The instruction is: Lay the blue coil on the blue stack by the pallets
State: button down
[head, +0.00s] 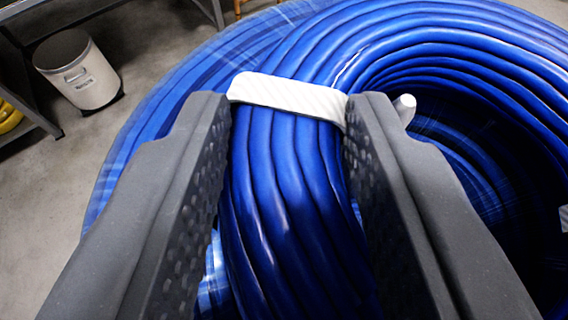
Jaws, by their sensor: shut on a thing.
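A blue coil (290,190) of thick cable fills the middle and right of the head view. A white tie band (288,95) wraps its strands between my fingertips. My gripper (287,120) is shut on the coil, one dark finger on each side of the bundle. Behind and below the held coil lies more blue cable with a clear, shiny wrap (150,140), which looks like the blue stack. Whether the coil touches it I cannot tell. The pallets are not in view.
A light grey bin (80,75) with a handle stands on the grey concrete floor (50,190) at the upper left. A dark shelf or bench (90,18) stands at the top left, with a yellow coil (8,115) at the left edge. Bare floor shows at the left.

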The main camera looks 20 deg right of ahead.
jog(key=c, duration=1)
grip_release()
jog(key=shift+s, duration=0.1)
jog(key=shift+b+v, duration=0.45)
jog(key=shift+v, duration=5.5)
jog(key=s+a+r+n+t+y, duration=0.15)
jog(key=a+r, duration=0.25)
jog(key=r, duration=0.7)
jog(key=s+a+r+n+t+y, duration=0.15)
jog(key=a+r, duration=0.35)
jog(key=r, duration=0.5)
jog(key=shift+y, duration=0.5)
jog(key=s+r, duration=0.4)
jog(key=r, duration=0.1)
jog(key=s+a+r, duration=0.1)
jog(key=s+r, duration=0.3)
jog(key=r, duration=0.1)
jog(key=s+a+r, duration=0.1)
jog(key=s+r, duration=0.3)
jog(key=r, duration=0.1)
jog(key=shift+r, duration=0.3)
